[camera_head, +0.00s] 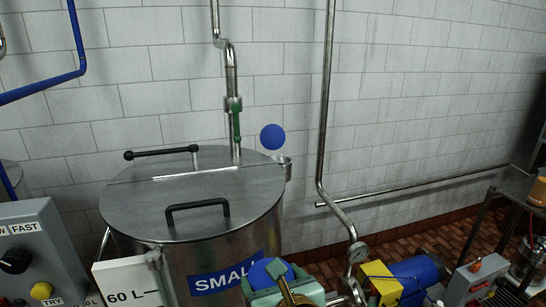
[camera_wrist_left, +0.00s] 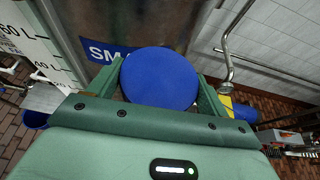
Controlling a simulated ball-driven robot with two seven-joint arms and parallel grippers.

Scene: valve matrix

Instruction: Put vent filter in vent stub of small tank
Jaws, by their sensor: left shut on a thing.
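The small tank (camera_head: 190,200) is a steel drum with a flat lid, two black handles and a blue "SMALL" label. A short open metal stub (camera_head: 284,164) stands at its right rim, seemingly the vent stub. My left gripper (camera_head: 270,282) is low in front of the tank, below and apart from the stub. It is shut on a round blue thing, apparently the vent filter (camera_head: 264,270). In the left wrist view the filter (camera_wrist_left: 160,78) sits between the green fingers and hides much of the label. My right gripper is not in view.
A flat blue disc (camera_head: 272,136) shows just above the stub; its support is unclear. A steel pipe with a green-handled valve (camera_head: 235,120) rises from the lid. Another pipe (camera_head: 323,130) runs down right. A blue pump (camera_head: 412,278) and grey control box (camera_head: 35,250) flank the tank.

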